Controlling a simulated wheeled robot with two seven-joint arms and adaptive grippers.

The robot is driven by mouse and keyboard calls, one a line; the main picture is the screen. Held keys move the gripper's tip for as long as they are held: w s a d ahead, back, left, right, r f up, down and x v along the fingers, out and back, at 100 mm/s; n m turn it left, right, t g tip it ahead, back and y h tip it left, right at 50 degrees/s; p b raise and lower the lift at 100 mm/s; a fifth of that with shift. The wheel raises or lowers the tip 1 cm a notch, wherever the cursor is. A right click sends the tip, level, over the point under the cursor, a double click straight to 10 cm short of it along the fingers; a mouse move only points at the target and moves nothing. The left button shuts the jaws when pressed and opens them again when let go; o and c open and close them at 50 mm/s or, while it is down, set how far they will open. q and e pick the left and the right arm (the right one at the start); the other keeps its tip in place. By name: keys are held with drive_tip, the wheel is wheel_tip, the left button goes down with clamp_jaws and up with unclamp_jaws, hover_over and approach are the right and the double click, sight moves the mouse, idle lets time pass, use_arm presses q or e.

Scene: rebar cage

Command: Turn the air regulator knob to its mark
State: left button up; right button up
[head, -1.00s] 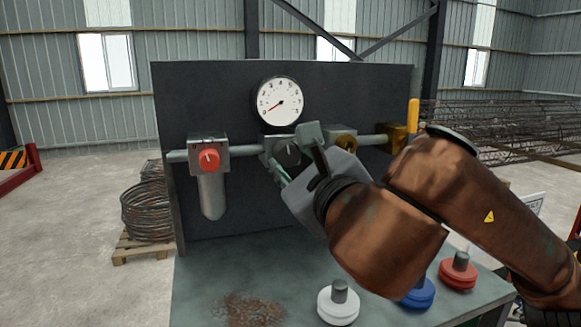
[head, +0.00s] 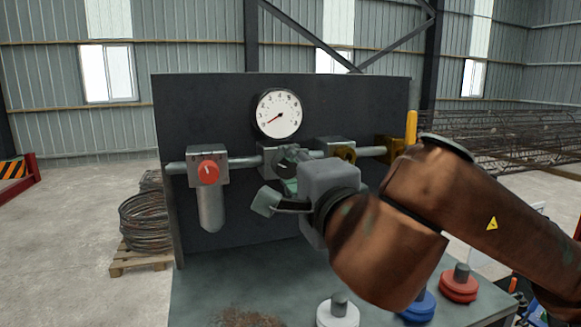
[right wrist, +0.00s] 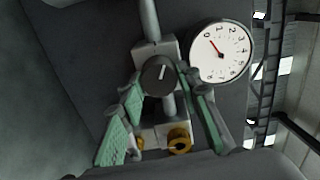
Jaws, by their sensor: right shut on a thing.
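The black air regulator knob (right wrist: 158,75) shows in the right wrist view with a white pointer line on its face. In the head view it is mostly hidden behind my right gripper (head: 280,178). My right gripper (right wrist: 160,88) has its green-padded fingers on either side of the knob and is shut on it. The white round gauge (head: 279,114) is above the knob, its red needle pointing to the lower left, toward the low end. It also shows in the right wrist view (right wrist: 221,51). I cannot make out the target mark. My left gripper is not in view.
A brass fitting (head: 344,154) and a yellow-handled valve (head: 411,128) are to the right. White (head: 338,312), blue (head: 419,306) and red (head: 459,285) round pieces stand on the bench.

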drive_tip(key=n+p, duration=0.1)
drive_tip(key=n, duration=0.4)
drive_tip(key=shift+r, duration=0.15)
drive_tip(key=shift+n, duration=0.3)
drive_tip(key=shift+c, duration=0.2)
drive_tip(key=o, duration=1.2)
drive_tip(key=shift+c, duration=0.2)
drive_tip(key=v, duration=1.2)
